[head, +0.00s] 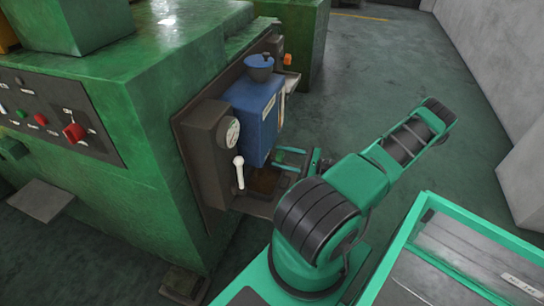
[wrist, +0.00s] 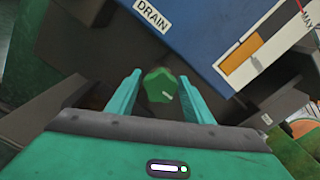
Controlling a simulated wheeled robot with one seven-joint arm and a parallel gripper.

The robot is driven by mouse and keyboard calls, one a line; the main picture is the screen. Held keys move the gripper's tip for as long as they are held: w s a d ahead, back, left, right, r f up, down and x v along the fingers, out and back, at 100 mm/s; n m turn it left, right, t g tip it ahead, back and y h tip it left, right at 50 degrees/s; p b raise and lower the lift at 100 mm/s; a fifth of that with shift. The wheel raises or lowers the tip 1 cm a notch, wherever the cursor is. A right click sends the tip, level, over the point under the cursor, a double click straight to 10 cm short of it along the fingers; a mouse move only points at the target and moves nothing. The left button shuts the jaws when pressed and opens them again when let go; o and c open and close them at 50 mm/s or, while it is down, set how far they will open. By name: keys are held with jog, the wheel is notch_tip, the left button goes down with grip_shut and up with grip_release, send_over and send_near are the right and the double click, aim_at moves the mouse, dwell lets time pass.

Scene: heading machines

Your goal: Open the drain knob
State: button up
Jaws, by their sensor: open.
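The drain knob (wrist: 160,86) is a small green, lobed knob with a pale mark, below a white DRAIN label (wrist: 152,15) on the blue tank (wrist: 200,35). My gripper (wrist: 159,77) is open, with one teal finger on each side of the knob and a visible gap on both sides. I cannot tell whether the fingertips reach to the knob's depth. In the head view my gripper (head: 292,158) is low beside the blue tank (head: 256,115); I cannot make out the knob there.
A dark housing with a gauge (head: 232,132) and white-handled lever (head: 239,172) stands left of the tank on the green machine (head: 150,150). A dark tray (head: 262,205) lies below. A green-framed cart (head: 440,208) is at lower right. Floor behind my arm is clear.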

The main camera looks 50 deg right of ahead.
jog(key=v, duration=0.6)
jog(key=shift+s, duration=0.15)
dwell(0.4)
